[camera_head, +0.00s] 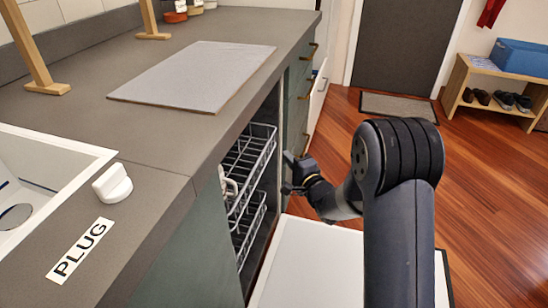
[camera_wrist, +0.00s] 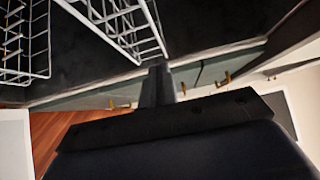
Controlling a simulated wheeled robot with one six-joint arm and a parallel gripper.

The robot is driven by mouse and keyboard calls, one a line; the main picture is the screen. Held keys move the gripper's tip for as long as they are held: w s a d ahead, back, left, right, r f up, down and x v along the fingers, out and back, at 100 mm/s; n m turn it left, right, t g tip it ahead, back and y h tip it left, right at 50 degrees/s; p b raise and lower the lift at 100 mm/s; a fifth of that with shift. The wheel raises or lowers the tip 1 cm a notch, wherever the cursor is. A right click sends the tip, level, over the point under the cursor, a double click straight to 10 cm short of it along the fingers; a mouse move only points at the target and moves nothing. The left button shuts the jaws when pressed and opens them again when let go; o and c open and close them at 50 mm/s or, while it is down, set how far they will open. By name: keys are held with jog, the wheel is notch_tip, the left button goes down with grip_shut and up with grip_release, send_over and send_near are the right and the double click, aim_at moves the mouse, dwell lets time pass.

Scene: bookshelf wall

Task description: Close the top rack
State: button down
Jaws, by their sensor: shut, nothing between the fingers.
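The top rack (camera_head: 262,142) is a grey wire basket in the open dishwasher under the counter. From here I cannot tell exactly how far it stands out of the opening. A light cup-like item shows at its left end, partly cut off by the counter. A lower rack (camera_head: 250,226) sits beneath it. My gripper (camera_head: 289,174) is shut and empty, just right of the racks and above the lowered door (camera_head: 310,262). In the wrist view, the shut fingers (camera_wrist: 157,82) point toward white rack wires (camera_wrist: 125,22); contact is unclear.
The grey counter (camera_head: 180,128) overhangs the dishwasher on the left. Green drawers (camera_head: 300,95) with brass handles stand beyond it. The wooden floor (camera_head: 490,190) is open on the right, with a shoe bench (camera_head: 455,88) farther back.

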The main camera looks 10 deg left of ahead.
aim_at(262, 156)
jog(key=a, duration=0.2)
jog(key=w+a+b, duration=0.1)
jog(key=a, duration=0.1)
jog(key=shift+w+a, duration=0.1)
jog(key=shift+w, duration=0.05)
jog(key=shift+a, duration=0.2)
jog(key=a, duration=0.3)
jog(key=a+b, duration=0.1)
jog(key=shift+w+a, duration=0.35)
jog(key=shift+a+r, duration=0.1)
jog(key=shift+a, duration=0.1)
